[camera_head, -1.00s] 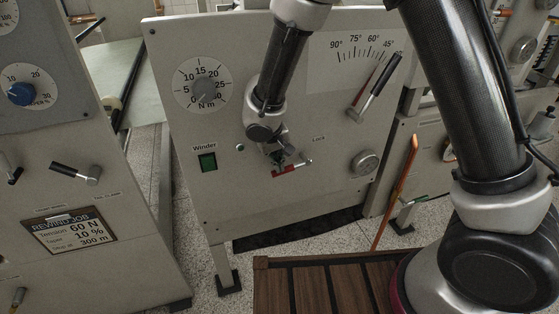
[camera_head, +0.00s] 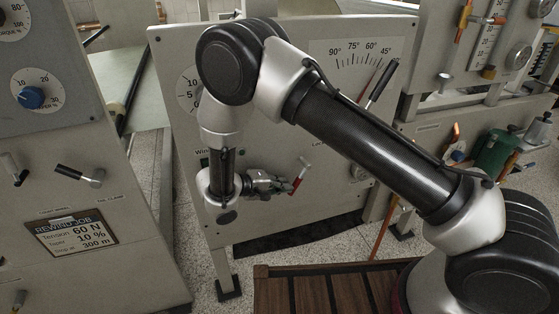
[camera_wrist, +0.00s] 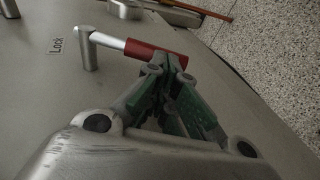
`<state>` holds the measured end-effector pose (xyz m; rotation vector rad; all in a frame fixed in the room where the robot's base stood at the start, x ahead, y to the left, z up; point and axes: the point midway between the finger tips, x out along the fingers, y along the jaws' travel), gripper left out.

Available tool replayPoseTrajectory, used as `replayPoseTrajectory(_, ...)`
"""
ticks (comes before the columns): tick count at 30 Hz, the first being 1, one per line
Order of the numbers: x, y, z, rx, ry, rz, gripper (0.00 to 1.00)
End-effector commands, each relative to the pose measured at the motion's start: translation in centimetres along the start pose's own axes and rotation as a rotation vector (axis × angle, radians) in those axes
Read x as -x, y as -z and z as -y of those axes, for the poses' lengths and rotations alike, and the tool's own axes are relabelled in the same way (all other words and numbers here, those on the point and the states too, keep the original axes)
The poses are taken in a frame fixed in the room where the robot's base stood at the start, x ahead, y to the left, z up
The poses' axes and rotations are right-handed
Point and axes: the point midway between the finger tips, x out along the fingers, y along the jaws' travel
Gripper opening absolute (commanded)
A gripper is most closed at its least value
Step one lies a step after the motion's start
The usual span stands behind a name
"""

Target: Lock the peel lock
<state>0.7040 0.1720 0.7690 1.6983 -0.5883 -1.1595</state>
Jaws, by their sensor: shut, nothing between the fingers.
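The peel lock is a small lever (camera_head: 297,185) with a red grip and a metal shaft on the grey panel; in the head view its red end hangs below its pivot, slightly left. In the wrist view the red grip (camera_wrist: 152,49) joins a bright shaft to a post beside the word "Lock". My gripper (camera_head: 286,186) is left of the lever in the head view. Its fingertips (camera_wrist: 172,62) are together and empty, right at the free end of the red grip; whether they touch is unclear.
Above is the peel angle scale (camera_head: 350,58) with a black-handled lever (camera_head: 383,83). My arm covers much of the tension dial and Winder switch. A wooden platform (camera_head: 325,290) lies below.

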Motion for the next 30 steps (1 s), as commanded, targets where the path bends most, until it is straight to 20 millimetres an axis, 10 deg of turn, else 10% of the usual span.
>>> replayPoseTrajectory(30,-3.1,-0.7,0.9,0.040,-0.195,0.002,0.00)
